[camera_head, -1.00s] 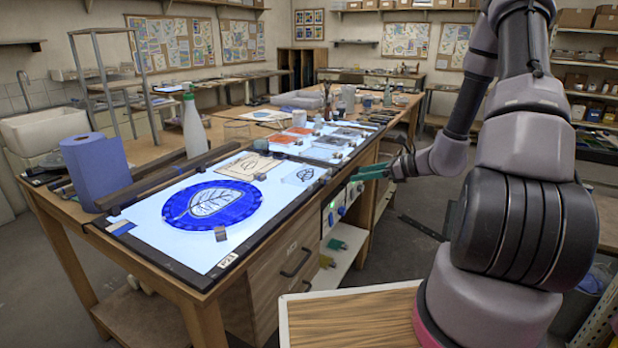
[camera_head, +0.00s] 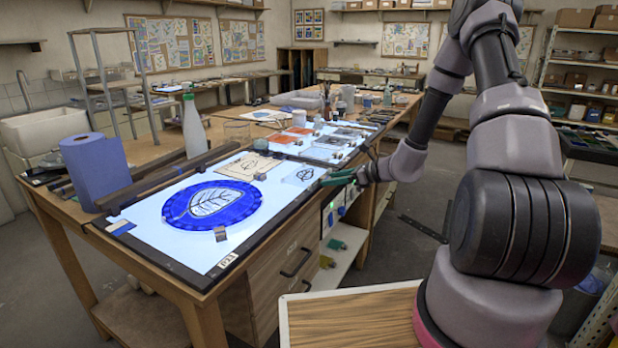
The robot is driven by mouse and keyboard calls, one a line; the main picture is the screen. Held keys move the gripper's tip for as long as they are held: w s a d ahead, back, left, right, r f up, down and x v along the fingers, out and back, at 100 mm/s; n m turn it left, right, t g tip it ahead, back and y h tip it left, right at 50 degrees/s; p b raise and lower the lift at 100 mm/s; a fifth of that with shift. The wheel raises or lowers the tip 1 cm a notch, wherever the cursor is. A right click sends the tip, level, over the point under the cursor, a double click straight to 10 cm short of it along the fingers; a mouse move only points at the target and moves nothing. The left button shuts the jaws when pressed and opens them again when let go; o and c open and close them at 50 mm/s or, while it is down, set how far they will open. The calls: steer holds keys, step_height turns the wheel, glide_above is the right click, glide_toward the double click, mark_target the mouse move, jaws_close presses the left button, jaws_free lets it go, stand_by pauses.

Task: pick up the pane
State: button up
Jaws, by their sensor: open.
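A small clear pane (camera_head: 298,174) with a dark leaf drawing sits near the right edge of the lit table top (camera_head: 150,207). Small blocks are close to it. A round blue pane (camera_head: 240,207) with a pale leaf lies flat further left on the lit surface. My gripper (camera_head: 326,178) has green fingers and is open and empty. It is just right of the small clear pane, at the table's right edge, with its fingers pointing left. I cannot tell whether a fingertip touches the pane.
A blue paper roll (camera_head: 96,170) and a white bottle with a green cap (camera_head: 194,127) stand along the left side. A leaf drawing on tan paper (camera_head: 248,166) lies behind the round pane. Several coloured tiles (camera_head: 292,136) and a cup of brushes are further back.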

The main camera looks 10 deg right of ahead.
steer(key=shift+c, duration=0.3)
jaws_close()
step_height(320, 180, up, 10)
stand_by(0.4)
